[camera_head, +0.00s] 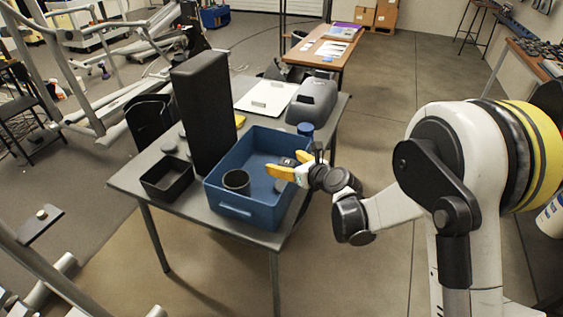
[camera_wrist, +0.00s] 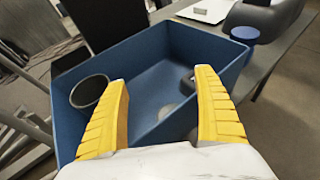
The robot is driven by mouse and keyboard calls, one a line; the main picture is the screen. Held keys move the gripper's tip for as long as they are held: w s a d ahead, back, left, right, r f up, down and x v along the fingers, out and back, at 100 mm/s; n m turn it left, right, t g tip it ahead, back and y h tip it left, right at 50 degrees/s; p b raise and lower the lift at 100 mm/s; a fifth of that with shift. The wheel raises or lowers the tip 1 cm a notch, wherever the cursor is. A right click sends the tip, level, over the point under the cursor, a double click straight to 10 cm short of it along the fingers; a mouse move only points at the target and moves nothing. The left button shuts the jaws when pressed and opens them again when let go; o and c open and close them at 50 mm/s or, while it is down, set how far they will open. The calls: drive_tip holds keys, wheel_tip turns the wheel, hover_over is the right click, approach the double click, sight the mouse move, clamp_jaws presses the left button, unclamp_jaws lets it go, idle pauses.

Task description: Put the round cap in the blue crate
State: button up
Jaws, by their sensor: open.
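The blue crate (camera_head: 240,211) stands on the grey table, and its inside fills much of the wrist view (camera_wrist: 128,62). A small round greyish piece (camera_wrist: 168,111) lies on the crate floor; it may be the round cap, but I cannot tell for sure. Beside it is a small dark object (camera_wrist: 188,82). A black round cup (camera_head: 236,181) stands inside the crate at the left, and it also shows in the wrist view (camera_wrist: 89,91). My gripper (camera_head: 279,164), with yellow fingers, is open above the crate, with nothing between its fingertips (camera_wrist: 160,85).
A tall black box (camera_head: 203,112) and a small black tray (camera_head: 167,179) stand left of the crate. Round dark discs (camera_head: 169,147) lie behind the tray. A blue round-topped item (camera_head: 306,129), a grey helmet-like shell (camera_head: 312,101) and a white panel (camera_head: 266,97) are behind the crate.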

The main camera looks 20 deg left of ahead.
drive_tip(key=s+d+r+n+h+p, duration=0.1)
drive_tip(key=s+d+r+n+h, duration=0.1)
drive_tip(key=s+d+r+n, duration=0.7)
drive_tip(key=s+d+r+n+h+p, duration=0.25)
drive_tip(key=d+r, duration=0.25)
drive_tip(key=d, duration=0.7)
drive_tip(key=s+d+r+n+g+h+b, duration=0.1)
drive_tip(key=s+d+n+h, duration=0.5)
drive_tip(key=s+d+n, duration=0.8)
drive_tip(key=s+d, duration=0.4)
drive_tip(key=shift+r, duration=0.15)
